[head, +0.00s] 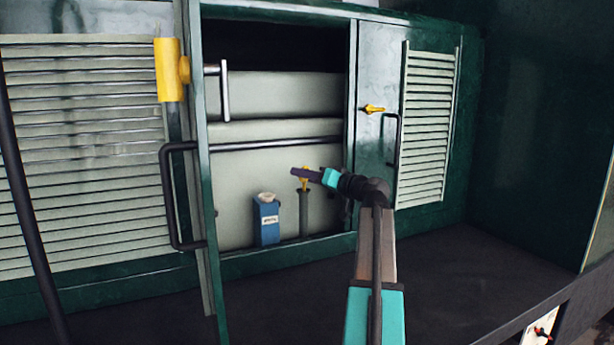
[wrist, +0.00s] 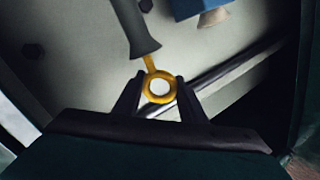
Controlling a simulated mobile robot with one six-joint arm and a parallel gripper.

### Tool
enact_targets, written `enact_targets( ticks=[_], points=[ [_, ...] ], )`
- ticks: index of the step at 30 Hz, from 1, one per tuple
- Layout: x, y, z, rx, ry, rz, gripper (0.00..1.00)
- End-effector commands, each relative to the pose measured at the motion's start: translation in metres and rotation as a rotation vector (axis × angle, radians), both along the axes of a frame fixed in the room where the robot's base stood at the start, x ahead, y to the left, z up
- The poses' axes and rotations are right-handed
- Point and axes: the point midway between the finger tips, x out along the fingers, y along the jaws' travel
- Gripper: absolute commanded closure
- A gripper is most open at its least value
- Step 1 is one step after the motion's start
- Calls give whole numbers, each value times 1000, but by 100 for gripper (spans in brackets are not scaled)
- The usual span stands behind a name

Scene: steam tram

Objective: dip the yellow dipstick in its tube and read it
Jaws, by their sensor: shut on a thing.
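The yellow dipstick (head: 304,184) stands at the top of its grey tube (head: 303,214) inside the open compartment. In the wrist view its ring handle (wrist: 149,92) sits between the two dark fingers of my gripper (wrist: 160,84), which is shut on it. A short length of yellow stem shows between the ring and the flared mouth of the tube (wrist: 134,28). The stem's lower part is hidden, so its depth in the tube cannot be told. In the head view my gripper (head: 303,174) reaches in from the right at the dipstick's top.
A blue box (head: 267,224) with a pale cap and a label stands just left of the tube. A dark horizontal rail (head: 270,145) crosses the compartment above. The opened door (head: 200,200) with its dark handle is at left, a shut panel with a yellow latch (head: 373,109) at right.

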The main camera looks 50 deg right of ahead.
Motion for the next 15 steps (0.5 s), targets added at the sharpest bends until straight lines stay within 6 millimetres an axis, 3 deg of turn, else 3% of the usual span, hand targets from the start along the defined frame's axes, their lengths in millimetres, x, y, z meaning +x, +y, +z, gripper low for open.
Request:
enact_targets(
  ticks=[15],
  points=[
    [0,0,-19,0,0,0,98]
  ],
)
